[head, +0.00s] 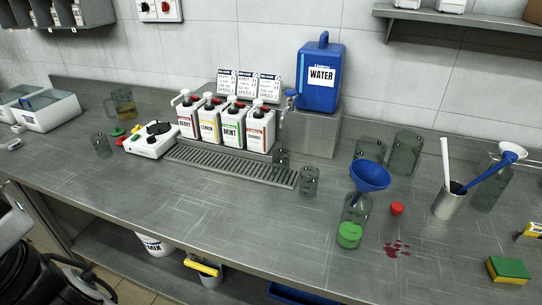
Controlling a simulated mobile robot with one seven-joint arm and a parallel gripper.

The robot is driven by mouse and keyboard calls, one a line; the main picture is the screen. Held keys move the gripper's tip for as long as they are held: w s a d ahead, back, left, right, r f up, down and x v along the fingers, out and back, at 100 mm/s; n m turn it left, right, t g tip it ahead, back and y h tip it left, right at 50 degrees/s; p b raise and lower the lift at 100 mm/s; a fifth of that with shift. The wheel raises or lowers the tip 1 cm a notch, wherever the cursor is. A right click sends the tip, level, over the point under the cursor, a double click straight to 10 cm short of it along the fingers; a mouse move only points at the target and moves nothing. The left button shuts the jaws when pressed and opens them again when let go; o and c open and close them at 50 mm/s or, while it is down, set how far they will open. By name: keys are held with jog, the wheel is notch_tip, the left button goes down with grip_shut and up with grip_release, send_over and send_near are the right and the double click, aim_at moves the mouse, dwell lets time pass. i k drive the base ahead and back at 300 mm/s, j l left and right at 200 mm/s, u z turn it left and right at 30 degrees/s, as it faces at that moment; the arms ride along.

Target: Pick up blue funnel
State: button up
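The blue funnel (370,175) sits upright, wide mouth up, in the neck of a clear glass bottle (354,212) on the steel counter, right of the middle in the head view. A green lid (349,235) is at the front of the bottle's base. Dark parts of my arm show at the lower left corner, cut by the frame edge. What seems to be my gripper (85,282) is among them, low in front of the counter and far from the funnel. Its fingers are not clear, so I cannot tell if it is open or shut.
A red cap (397,208) and a red spill (397,248) lie right of the bottle. A metal cup (448,203) with utensils, a sponge (508,270) and glass jars (404,153) stand nearby. Labelled jugs (231,126) and a blue water container (320,78) are behind. The left front counter is clear.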

aim_at(368, 175)
jog(key=z, duration=1.4)
jog(key=i+l+u, duration=0.3)
jog(key=l+u, duration=0.3)
jog(key=i+l+u, duration=0.15)
jog(key=l+u, duration=0.15)
jog(key=i+l+u, duration=0.1)
jog(key=l+u, duration=0.45)
jog(key=l, duration=0.15)
